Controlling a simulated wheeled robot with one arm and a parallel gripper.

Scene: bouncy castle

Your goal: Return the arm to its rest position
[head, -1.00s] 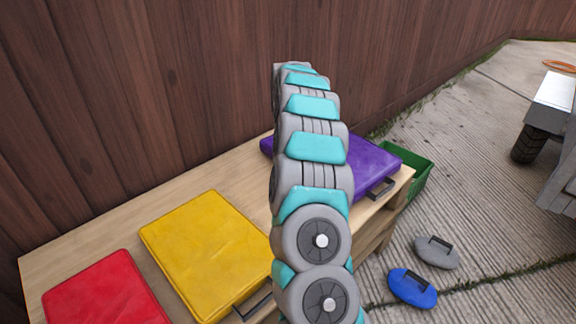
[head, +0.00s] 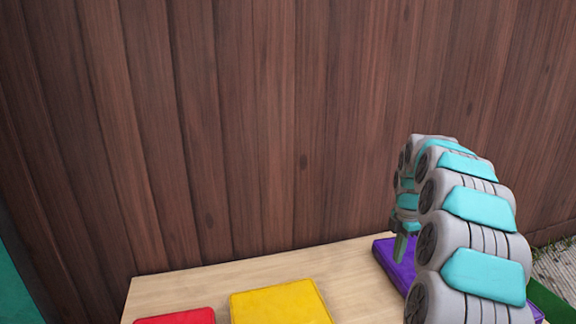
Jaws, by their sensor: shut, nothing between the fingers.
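My arm rises from the lower right of the head view, bends over at the top and hangs down at its far end. My gripper (head: 402,245) points down at that end, shut and empty, in front of the left part of the purple pad (head: 393,256). The gap between gripper and pad cannot be judged. The purple pad lies on the wooden table (head: 215,275), partly hidden by my arm.
A yellow pad (head: 280,303) and a red pad (head: 178,318) lie on the table to the left. A brown wooden fence (head: 260,130) stands close behind it. A green box (head: 550,302) shows at the lower right. The air left of my arm is clear.

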